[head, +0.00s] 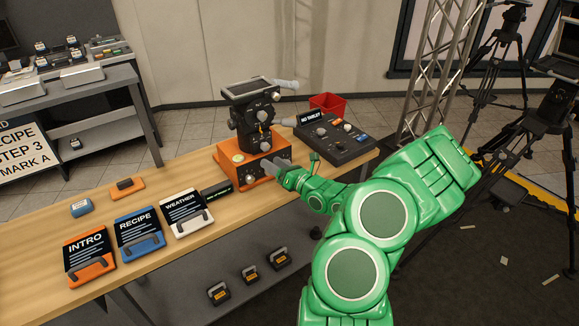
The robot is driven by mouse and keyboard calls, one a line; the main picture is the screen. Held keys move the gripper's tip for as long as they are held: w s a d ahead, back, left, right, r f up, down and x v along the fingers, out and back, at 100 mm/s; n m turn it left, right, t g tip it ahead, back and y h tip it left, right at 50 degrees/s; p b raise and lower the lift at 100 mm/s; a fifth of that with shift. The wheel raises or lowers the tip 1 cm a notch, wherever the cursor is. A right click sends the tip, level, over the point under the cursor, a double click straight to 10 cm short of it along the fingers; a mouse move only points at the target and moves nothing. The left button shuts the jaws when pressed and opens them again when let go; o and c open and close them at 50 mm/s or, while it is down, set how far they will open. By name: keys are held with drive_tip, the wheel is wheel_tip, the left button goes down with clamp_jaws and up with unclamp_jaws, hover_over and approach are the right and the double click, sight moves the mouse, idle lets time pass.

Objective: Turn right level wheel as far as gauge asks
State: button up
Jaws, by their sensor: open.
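An orange base unit (232,176) stands on the wooden table and carries a dark camera-like head (247,104). Small round wheels (250,178) show on the front of the base. A pale round dial (238,157) shows on its top left; I cannot read it. My gripper (273,168) is at the right part of the base's front. It is open and hides that part, so the right wheel is not clearly visible and I cannot tell whether the fingers touch it.
A dark control panel (335,138) with a "NO TABLET" label stands right of the base. A red bin (327,103) is behind it. INTRO (88,262), RECIPE (138,240) and WEATHER (184,220) cards lie left. A small black-green display (217,189) sits close by.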

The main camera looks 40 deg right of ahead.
drive_tip(key=s+d+f+m+h, duration=0.1)
drive_tip(key=d+f, duration=0.1)
drive_tip(key=d, duration=0.1)
drive_tip(key=s+d+f+m+h, duration=0.1)
drive_tip(key=d+f+m+h, duration=0.1)
drive_tip(key=d+f, duration=0.1)
drive_tip(key=s+d+f+m+h, duration=0.1)
drive_tip(key=d+f+m+h, duration=0.1)
drive_tip(key=d+f, duration=0.1)
drive_tip(key=shift+w+r, duration=0.1)
drive_tip(key=shift+w, duration=3.7)
drive_tip(key=c, duration=1)
drive_tip(key=shift+c, duration=0.2)
